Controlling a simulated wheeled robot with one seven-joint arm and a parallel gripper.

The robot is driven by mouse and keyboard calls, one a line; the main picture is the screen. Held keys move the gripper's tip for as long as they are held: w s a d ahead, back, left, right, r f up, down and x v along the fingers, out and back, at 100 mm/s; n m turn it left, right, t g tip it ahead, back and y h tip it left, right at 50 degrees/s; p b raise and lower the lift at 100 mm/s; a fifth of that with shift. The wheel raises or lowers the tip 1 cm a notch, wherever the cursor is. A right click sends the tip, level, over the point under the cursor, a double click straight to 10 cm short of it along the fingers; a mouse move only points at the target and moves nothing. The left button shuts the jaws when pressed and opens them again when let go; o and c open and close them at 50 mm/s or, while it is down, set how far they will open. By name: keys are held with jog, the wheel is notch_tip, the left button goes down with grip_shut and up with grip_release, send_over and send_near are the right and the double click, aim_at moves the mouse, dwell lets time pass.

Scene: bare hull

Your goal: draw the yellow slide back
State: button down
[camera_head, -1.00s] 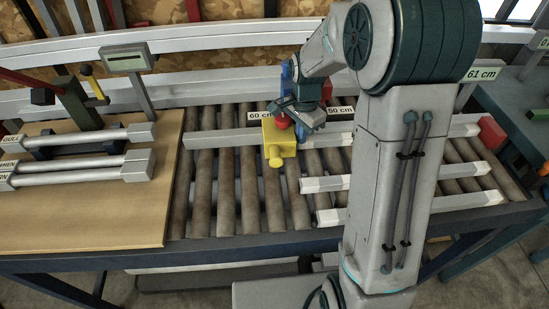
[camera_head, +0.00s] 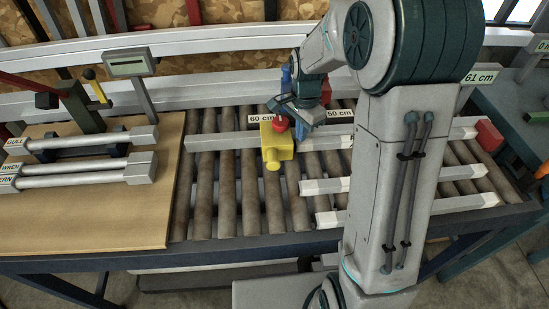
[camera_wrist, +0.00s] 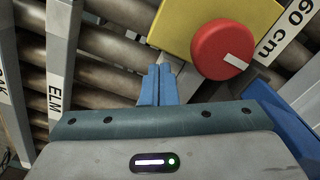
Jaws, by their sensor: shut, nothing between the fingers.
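The yellow slide (camera_head: 271,150) is a block with a round yellow stub on its near side, sitting at the long pale rail (camera_head: 222,141) over the rollers. Its red knob (camera_head: 281,124) faces up. In the wrist view the yellow slide (camera_wrist: 180,22) is at the top and the red knob (camera_wrist: 222,50), with a white mark, partly covers it. My gripper (camera_head: 302,124) is just right of the slide. In the wrist view my gripper (camera_wrist: 158,72) has its blue fingers shut together, with nothing between them. They show below and left of the knob; contact cannot be told.
A "60 cm" label (camera_head: 261,118) stands behind the slide, with a "50 cm" label (camera_head: 340,113) to the right. Shorter pale bars (camera_head: 325,186) lie nearer on the rollers. A red block (camera_head: 488,135) caps the rail's right end. A wooden board (camera_head: 90,220) holds labelled bars at left.

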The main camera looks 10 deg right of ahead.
jog(key=r+p, duration=0.1)
jog(key=r, duration=0.1)
jog(key=d+r+p, duration=0.1)
jog(key=r+p, duration=0.1)
jog(key=r, duration=0.1)
jog(key=shift+d+r+p, duration=0.25)
jog(key=shift+r+p, duration=0.1)
jog(key=shift+p, duration=0.05)
dwell(0.7)
jog(key=s+r+n+t, duration=0.1)
jog(key=s+r+n, duration=0.3)
jog(key=s, duration=0.6)
jog(key=s+r+n+t, duration=0.2)
jog(key=s+r+n, duration=0.2)
jog(key=s+n, duration=0.4)
jog(key=s, duration=0.3)
jog(key=shift+d+r, duration=0.15)
jog(key=shift+r, duration=0.2)
jog(key=shift+s, duration=0.15)
